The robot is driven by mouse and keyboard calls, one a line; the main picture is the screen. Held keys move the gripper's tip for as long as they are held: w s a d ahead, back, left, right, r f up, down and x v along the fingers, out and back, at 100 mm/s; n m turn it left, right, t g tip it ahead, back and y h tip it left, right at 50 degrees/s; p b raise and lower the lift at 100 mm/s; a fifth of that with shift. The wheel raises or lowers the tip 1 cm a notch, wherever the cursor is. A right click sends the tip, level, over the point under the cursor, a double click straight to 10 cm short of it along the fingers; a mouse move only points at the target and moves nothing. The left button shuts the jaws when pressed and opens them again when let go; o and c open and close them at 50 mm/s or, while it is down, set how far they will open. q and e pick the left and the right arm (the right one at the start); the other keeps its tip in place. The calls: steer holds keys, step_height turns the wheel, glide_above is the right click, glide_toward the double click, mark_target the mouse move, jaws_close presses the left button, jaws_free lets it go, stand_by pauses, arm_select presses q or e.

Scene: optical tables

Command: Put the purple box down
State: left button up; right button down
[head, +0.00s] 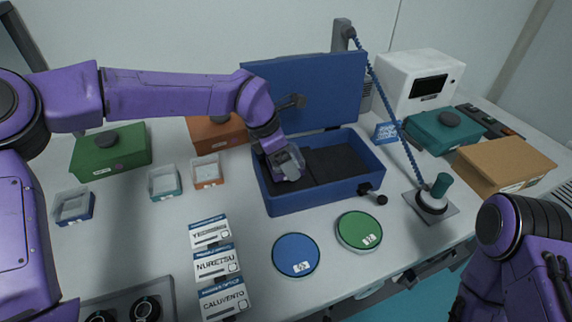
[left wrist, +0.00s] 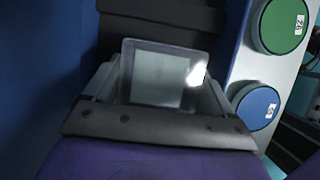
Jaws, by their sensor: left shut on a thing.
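My left gripper (head: 284,160) is shut on a small box (head: 292,166), held over the open blue case (head: 318,197). In the left wrist view the box (left wrist: 160,72) shows a pale, see-through grey top with a bright glint, between the two fingers of the gripper (left wrist: 158,92). I cannot tell whether the box touches the lining. My right arm shows at the lower right; its gripper is out of view.
Small clear-topped boxes with blue (head: 75,206), teal (head: 165,183) and orange (head: 207,171) bases stand to the left. Blue (head: 296,255) and green (head: 359,231) discs lie in front of the case. Label cards (head: 216,264) lie front left.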

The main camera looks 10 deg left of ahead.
arm_select(q)
steer(key=f, duration=0.4)
steer(key=shift+w, duration=0.4)
steer(key=shift+s, duration=0.15)
steer(key=shift+d+f, duration=0.1)
steer(key=o, duration=0.9)
steer(key=v, duration=1.2)
steer(key=shift+r+b, duration=0.25)
steer(key=shift+b, duration=0.05)
